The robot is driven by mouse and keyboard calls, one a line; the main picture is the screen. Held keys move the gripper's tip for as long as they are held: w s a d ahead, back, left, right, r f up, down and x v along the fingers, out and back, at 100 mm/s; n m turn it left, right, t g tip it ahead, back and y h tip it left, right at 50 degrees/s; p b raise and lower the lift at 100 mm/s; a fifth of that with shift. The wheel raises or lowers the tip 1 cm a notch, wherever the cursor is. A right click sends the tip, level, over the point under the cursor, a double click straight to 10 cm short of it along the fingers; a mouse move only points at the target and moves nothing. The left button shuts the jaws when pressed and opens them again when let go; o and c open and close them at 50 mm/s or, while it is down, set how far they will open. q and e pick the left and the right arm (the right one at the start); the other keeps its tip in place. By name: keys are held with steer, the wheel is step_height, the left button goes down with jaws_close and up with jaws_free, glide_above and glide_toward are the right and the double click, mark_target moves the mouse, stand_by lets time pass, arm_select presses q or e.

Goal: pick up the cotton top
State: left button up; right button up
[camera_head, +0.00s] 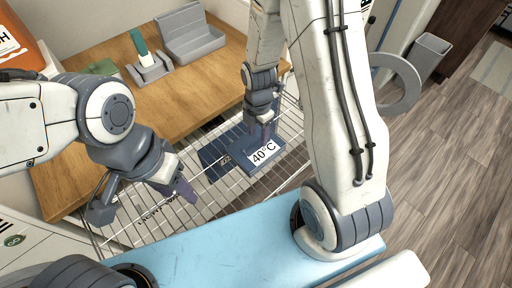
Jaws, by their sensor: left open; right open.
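A dark blue folded cloth item (240,146) with a white "40°C" label lies on the wire rack; it looks like the cotton top. A second dark flat piece (212,153) with a partly hidden label lies just left of it. My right gripper (261,130) points down over the blue item's upper part, open, with its fingertips at or just above the cloth; contact is hard to tell. My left gripper (145,203) is open and empty over the left part of the rack, well apart from the cloth.
The wire rack (215,197) runs along the wooden table (190,92). On the table stand a grey bench-shaped holder (190,42), a grey stand with a green piece (148,68) and a green box (103,68). An orange container (22,45) is at far left, a grey bin (429,57) at right.

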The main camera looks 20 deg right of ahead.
mark_target(256, 147)
steer(key=shift+f, duration=1.35)
jaws_close()
stand_by(0.3)
